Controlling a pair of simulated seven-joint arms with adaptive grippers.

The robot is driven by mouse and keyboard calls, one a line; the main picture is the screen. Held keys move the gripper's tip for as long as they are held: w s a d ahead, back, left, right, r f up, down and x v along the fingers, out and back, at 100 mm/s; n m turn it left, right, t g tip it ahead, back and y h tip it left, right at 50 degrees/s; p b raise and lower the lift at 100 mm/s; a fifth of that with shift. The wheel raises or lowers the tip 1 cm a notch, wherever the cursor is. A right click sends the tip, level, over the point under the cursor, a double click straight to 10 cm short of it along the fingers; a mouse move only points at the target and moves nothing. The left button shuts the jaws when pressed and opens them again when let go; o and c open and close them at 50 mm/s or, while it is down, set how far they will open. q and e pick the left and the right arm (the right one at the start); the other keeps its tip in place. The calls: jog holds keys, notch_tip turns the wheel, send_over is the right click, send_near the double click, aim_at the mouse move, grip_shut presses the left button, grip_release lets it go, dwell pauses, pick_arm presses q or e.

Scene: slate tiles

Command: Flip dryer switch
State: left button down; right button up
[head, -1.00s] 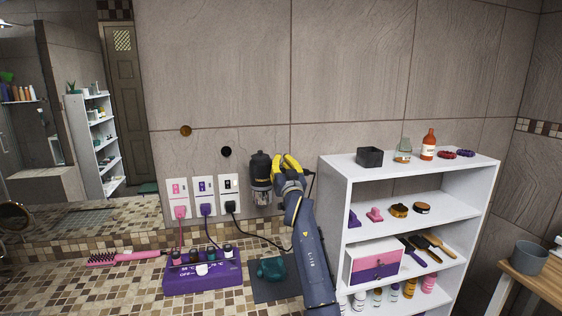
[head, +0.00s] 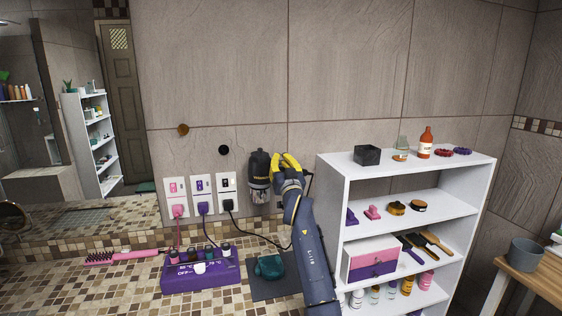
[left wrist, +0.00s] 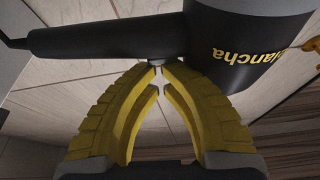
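A black hair dryer (head: 259,166) hangs on the tiled wall, just right of the outlet plates. In the left wrist view its barrel (left wrist: 215,35) with yellow lettering fills the top right, and a dark handle (left wrist: 95,39) runs left. My left gripper (head: 286,162) has yellow fingers and is right beside the dryer. In the wrist view its fingertips (left wrist: 159,68) come together just under the dryer, with nothing seen held; contact is unclear. I cannot make out the dryer's switch. White outlet plates carry a pink plug (head: 177,210), a purple plug (head: 203,208) and a black plug (head: 228,204). My right gripper is not in view.
A white shelf (head: 333,190) with toiletries stands close to the right of my left arm. On the mosaic counter (head: 130,285) are a purple box (head: 203,273), a pink brush (head: 125,256) and a teal item (head: 269,267) on a dark mat (head: 268,290). The wall above is mostly clear.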

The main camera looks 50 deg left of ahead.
pick_arm(q)
jog(key=shift+f, duration=0.55)
jog(key=v, duration=0.7)
jog(key=shift+s+d+r, duration=0.2)
jog(key=shift+d, duration=0.25)
dwell(0.4)
